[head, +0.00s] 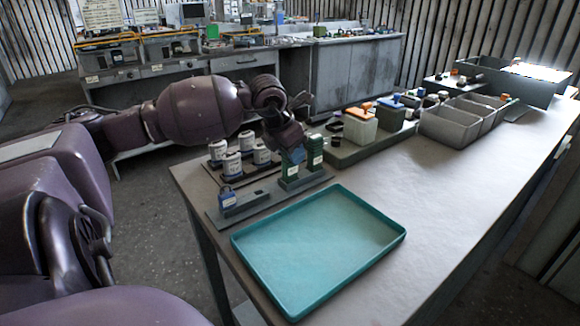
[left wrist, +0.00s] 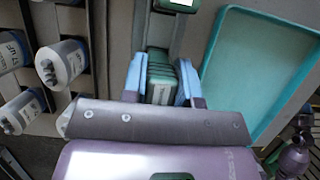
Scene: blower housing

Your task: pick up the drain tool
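Two green labelled tools stand upright side by side on a grey rack (head: 237,212); the right one (head: 315,154) is clear of my gripper. My left gripper (head: 292,158) is over the left green tool (head: 289,171), pointing down. In the left wrist view its two light-blue fingers stand on either side of that tool's ribbed green body (left wrist: 161,77). I cannot tell whether they press on it. I cannot read which tool is the drain tool. A small blue labelled piece (head: 227,198) sits at the rack's left end. My right gripper is not in view.
A teal tray (head: 318,302) lies empty in front of the rack. White labelled cylinders (head: 232,163) stand in a holder behind it; they also show in the left wrist view (left wrist: 62,62). Grey bins (head: 450,129) stand farther right. The table's right side is clear.

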